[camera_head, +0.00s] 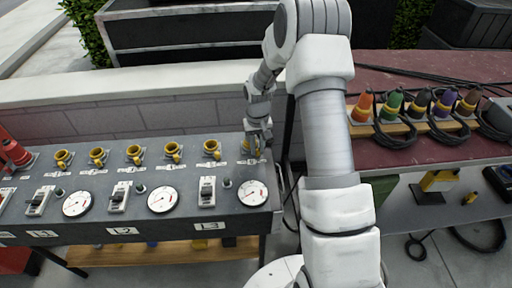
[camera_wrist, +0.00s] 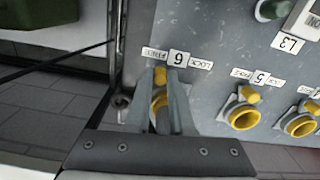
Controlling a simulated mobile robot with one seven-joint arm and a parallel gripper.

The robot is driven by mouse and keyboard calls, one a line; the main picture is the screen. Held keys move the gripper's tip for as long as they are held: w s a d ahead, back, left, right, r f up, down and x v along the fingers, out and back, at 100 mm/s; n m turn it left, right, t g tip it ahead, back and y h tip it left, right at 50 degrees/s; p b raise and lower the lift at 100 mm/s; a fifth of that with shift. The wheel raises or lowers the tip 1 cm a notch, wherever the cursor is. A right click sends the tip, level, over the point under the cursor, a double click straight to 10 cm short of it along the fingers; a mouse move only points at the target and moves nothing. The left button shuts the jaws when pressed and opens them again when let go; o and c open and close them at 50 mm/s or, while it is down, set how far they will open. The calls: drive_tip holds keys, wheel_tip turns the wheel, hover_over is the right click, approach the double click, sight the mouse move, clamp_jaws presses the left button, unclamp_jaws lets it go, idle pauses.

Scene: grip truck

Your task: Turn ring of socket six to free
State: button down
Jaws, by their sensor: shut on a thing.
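Socket six is the last socket at the right end of the grey panel (camera_head: 120,188) in the head view. Its yellow ring (camera_wrist: 157,101) shows in the wrist view, partly hidden behind my fingers. The ring's yellow tab (camera_wrist: 160,74) points toward the labels, below the gap between the FREE label (camera_wrist: 155,53) and the 6 label (camera_wrist: 178,58). The LOCK label (camera_wrist: 200,63) is on the other side of the 6. My gripper (camera_wrist: 166,88) is shut on the ring's tab, one finger on each side. In the head view my gripper (camera_head: 257,143) is over socket six.
Socket five (camera_wrist: 243,116) sits close to the right in the wrist view, with more yellow-ringed sockets beyond it. Gauges (camera_head: 252,193) and switches (camera_head: 207,192) line the panel's front. Coloured plugs with black cables (camera_head: 392,105) stand on a red bench to the right.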

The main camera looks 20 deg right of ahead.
drive_tip(key=shift+d, duration=0.1)
idle(0.3)
drive_tip(key=c, duration=0.8)
unclamp_jaws()
wheel_tip(320, 180, up, 17)
drive_tip(key=p, duration=0.3)
drive_tip(key=shift+r+p, duration=0.2)
drive_tip(key=shift+p, duration=0.1)
drive_tip(key=shift+r, duration=0.1)
wheel_tip(320, 180, up, 11)
drive_tip(key=t+p, duration=0.1)
drive_tip(key=p, duration=0.2)
hover_over(258, 150)
drive_tip(key=s+a, duration=0.1)
drive_tip(key=s, duration=0.4)
drive_tip(key=s+a+r+t+p, duration=0.1)
drive_tip(key=s+r+p, duration=0.1)
drive_tip(key=s+r, duration=0.3)
drive_tip(key=s+a+r+t+p, duration=0.1)
drive_tip(key=s+r+t+p, duration=0.1)
drive_tip(key=s+r, duration=0.4)
drive_tip(key=s+a+r+t+p, duration=0.1)
drive_tip(key=s+r+p, duration=0.2)
drive_tip(key=s+r, duration=0.3)
drive_tip(key=shift+s+a+n+t, duration=0.15)
drive_tip(key=shift+s+n, duration=0.05)
drive_tip(key=shift+s, duration=1.25)
drive_tip(key=shift+s+a+n+t, duration=0.1)
drive_tip(key=shift+s+n+t, duration=0.1)
drive_tip(key=shift+s, duration=1.25)
